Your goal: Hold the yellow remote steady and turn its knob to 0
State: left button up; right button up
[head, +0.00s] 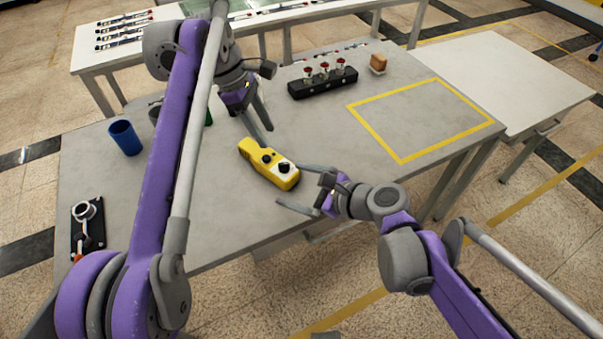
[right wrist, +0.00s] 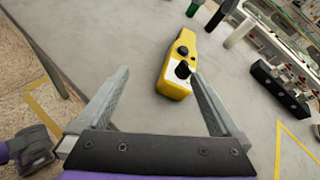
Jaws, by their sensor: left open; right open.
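The yellow remote (head: 250,149) lies on the grey table, slanting towards the front right. It has a black round part near its middle and a black knob (head: 284,168) on a white patch near its front end. The knob's setting is too small to read. My left gripper (head: 266,136) is open and empty just behind the remote's far end, pointing down. My right gripper (head: 290,187) is open at the remote's front right end. In the right wrist view the remote (right wrist: 174,86) shows ahead, beside the right-hand finger, with the knob (right wrist: 182,70) near that fingertip.
A blue cup (head: 125,138) and a black fixture (head: 88,228) stand at the left. A black rack (head: 322,82) and a brown block (head: 378,64) stand at the back. A yellow taped outline (head: 400,161) marks empty table at the right. The table's front edge is close to my right gripper.

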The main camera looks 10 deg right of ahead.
aim_at(273, 165)
jog(key=w+m, duration=0.1)
jog(key=w+d+f+m, duration=0.1)
jog(key=m, duration=0.1)
jog(key=w+f+m+t, duration=0.1)
jog(key=w, duration=0.1)
jog(key=shift+w+d+m, duration=0.1)
jog(key=shift+d+m, duration=0.2)
jog(key=x, duration=1)
jog(key=shift+w+f, duration=0.25)
